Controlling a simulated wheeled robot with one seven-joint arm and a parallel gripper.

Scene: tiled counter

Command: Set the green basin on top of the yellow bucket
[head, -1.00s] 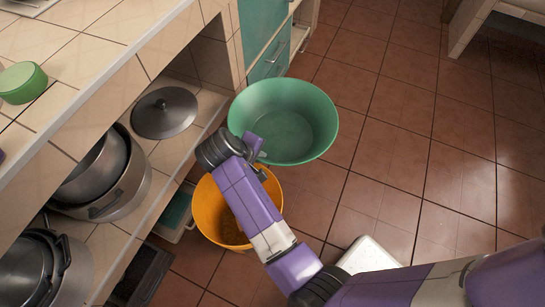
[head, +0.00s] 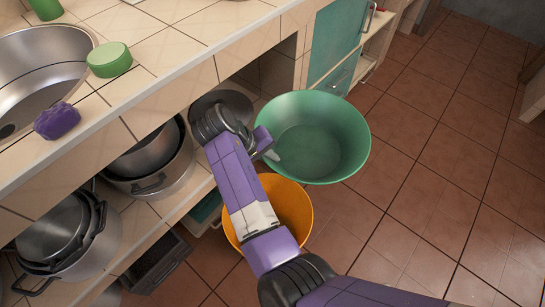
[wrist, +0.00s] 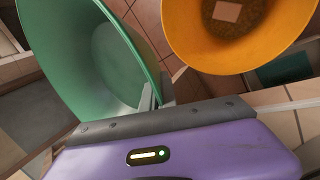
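The green basin (head: 318,140) is a wide, round tub at the centre of the head view, beyond the yellow bucket. My gripper (head: 268,150) is at the basin's near-left rim. In the wrist view my gripper (wrist: 153,98) has its fingers on the rim of the basin (wrist: 100,60), one each side of the wall, and looks shut on it. The yellow bucket (head: 293,207) stands on the floor, open at the top, partly hidden by my arm. In the wrist view the bucket (wrist: 240,50) is right of the basin, apart from it, with a small pale patch inside.
Metal pots (head: 155,160) and a lid fill the shelf below. The tiled floor (head: 430,190) at right is clear.

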